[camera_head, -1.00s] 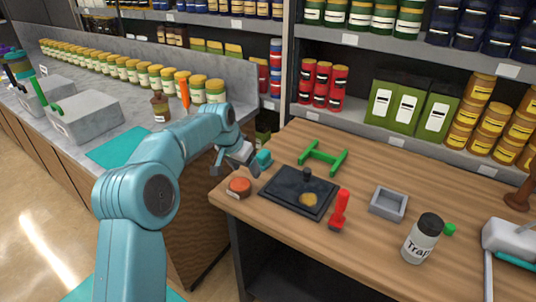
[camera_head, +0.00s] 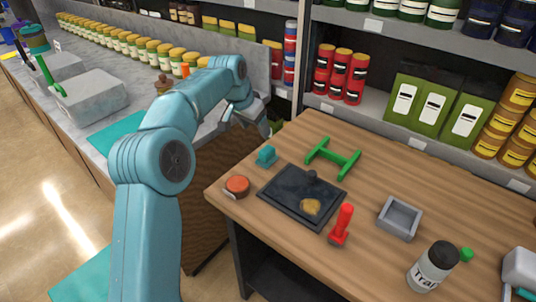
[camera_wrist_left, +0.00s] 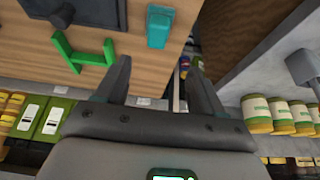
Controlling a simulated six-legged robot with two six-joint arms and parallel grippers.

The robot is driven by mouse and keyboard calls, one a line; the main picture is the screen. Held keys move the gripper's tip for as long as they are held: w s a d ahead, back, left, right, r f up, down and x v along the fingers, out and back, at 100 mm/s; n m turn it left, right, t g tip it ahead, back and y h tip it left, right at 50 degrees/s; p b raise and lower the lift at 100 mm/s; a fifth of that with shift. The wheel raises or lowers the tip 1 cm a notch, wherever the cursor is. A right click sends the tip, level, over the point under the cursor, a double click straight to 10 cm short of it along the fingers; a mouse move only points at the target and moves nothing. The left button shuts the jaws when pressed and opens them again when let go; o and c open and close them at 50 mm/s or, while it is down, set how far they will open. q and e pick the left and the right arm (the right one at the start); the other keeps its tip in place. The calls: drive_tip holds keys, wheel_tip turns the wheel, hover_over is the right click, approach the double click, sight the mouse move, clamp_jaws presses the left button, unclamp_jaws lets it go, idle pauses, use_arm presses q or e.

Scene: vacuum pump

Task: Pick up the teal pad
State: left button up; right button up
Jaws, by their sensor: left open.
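A small teal block-shaped piece (camera_head: 266,156), which looks like the teal pad, stands on the wooden table near its left edge, behind a round orange-topped item. It also shows at the top of the left wrist view (camera_wrist_left: 159,27), beyond the fingertips. My left gripper (camera_head: 264,128) is open and empty, off the table's left edge and a little behind the teal piece. Its two dark fingers (camera_wrist_left: 160,80) are apart in the left wrist view and do not touch the piece. A flat teal sheet (camera_head: 118,136) lies on the grey counter. My right gripper is not in view.
Around the teal piece are the orange-topped item (camera_head: 237,186), a black plate (camera_head: 290,200) and a green frame (camera_head: 332,157). A red-handled tool (camera_head: 342,224), grey tray (camera_head: 399,217) and labelled bottle (camera_head: 433,266) stand further right. Stocked shelves rise behind the table.

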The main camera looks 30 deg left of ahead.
sight(266, 149)
use_arm(q)
drive_tip(key=x, duration=0.7)
drive_tip(key=shift+w+d+f+p, duration=0.1)
drive_tip(key=shift+f+p, duration=0.25)
drive_tip(key=shift+f, duration=0.4)
drive_tip(key=p+x, duration=0.1)
drive_tip(key=x, duration=0.4)
drive_tip(key=shift+d+f, duration=0.1)
drive_tip(key=shift+d, duration=0.1)
drive_tip(key=c, duration=0.9)
